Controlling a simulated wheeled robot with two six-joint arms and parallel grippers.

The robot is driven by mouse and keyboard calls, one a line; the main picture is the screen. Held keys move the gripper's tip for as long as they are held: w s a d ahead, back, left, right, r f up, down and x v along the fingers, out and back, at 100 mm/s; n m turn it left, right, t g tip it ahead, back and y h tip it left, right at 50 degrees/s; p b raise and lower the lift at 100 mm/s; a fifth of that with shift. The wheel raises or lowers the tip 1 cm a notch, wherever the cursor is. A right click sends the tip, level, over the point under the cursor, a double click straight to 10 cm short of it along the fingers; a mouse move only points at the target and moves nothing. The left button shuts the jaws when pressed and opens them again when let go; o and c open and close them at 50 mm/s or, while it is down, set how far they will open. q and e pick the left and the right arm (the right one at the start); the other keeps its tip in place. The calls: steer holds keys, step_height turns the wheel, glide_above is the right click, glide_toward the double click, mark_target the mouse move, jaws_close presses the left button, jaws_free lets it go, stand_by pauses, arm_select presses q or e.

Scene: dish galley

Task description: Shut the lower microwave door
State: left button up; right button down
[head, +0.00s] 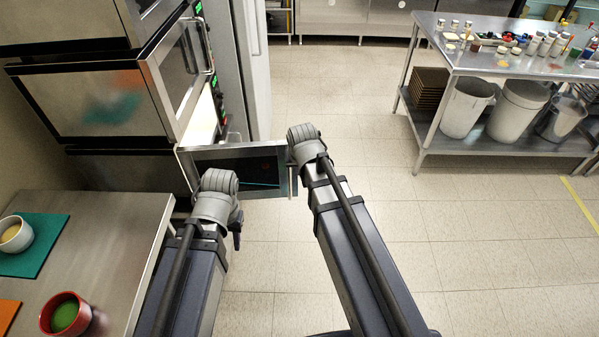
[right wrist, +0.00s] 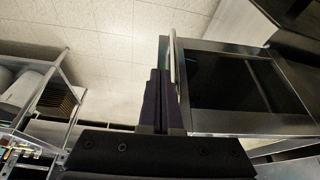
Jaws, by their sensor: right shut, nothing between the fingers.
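The lower microwave door (head: 232,158) stands swung open, sticking out from the stacked ovens over the floor. It has a steel frame and dark glass. In the right wrist view the door (right wrist: 235,133) fills the right side, with its upright bar handle (right wrist: 172,62) at its left edge. My right gripper (right wrist: 160,73) is shut and empty, its fingertips close beside the handle; I cannot tell if they touch. In the head view its fingers are hidden behind my right wrist. My left gripper (head: 237,236) shows only as a dark piece beside my left wrist, near the counter edge.
A steel counter (head: 115,225) at lower left holds a teal mat (head: 35,262), a white bowl and a red bowl (head: 63,313). Another closed microwave door (head: 95,100) is above. A steel table (head: 500,62) with jars and bins stands at upper right. The floor between is clear.

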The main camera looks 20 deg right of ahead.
steer(key=w+d+f+b, duration=0.1)
steer(key=w+f+b, duration=0.5)
steer(key=w+f, duration=0.1)
steer(key=shift+d, duration=0.1)
stand_by(0.4)
